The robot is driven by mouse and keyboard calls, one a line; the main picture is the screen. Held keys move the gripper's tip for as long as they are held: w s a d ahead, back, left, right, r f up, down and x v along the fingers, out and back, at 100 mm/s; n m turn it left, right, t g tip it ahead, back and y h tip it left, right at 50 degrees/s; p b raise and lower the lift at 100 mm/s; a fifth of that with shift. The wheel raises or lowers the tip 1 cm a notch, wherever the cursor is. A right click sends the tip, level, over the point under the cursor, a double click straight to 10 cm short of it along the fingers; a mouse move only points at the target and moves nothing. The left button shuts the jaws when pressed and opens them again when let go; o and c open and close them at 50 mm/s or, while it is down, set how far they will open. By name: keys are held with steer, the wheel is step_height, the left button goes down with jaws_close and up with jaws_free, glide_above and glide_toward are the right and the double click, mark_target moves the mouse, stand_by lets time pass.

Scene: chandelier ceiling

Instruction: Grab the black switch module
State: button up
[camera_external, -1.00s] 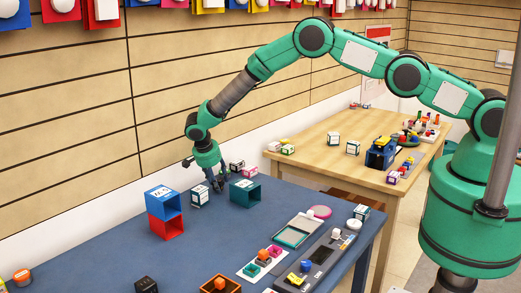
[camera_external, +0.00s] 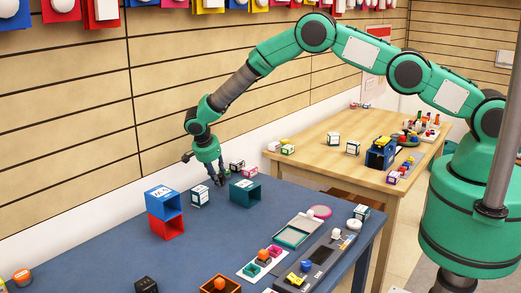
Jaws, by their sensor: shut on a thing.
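My gripper (camera_external: 219,181) is at the back of the blue table, between a white box with dark print (camera_external: 199,196) and a dark green open box (camera_external: 245,192). Its dark fingers are shut on a small dark thing. The thing is too small and too covered by the fingers to tell whether it is a black switch module. A black block with pale marks (camera_external: 146,286) sits at the table's front edge, well away from my gripper.
A blue open box (camera_external: 163,201) stands on a red one (camera_external: 166,227) left of my gripper. Trays and a grey panel (camera_external: 322,262) lie at right. The blue table's (camera_external: 120,255) left-middle is clear.

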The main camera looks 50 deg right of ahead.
step_height(320, 180, up, 8)
steer(key=shift+r, duration=0.1)
stand_by(0.4)
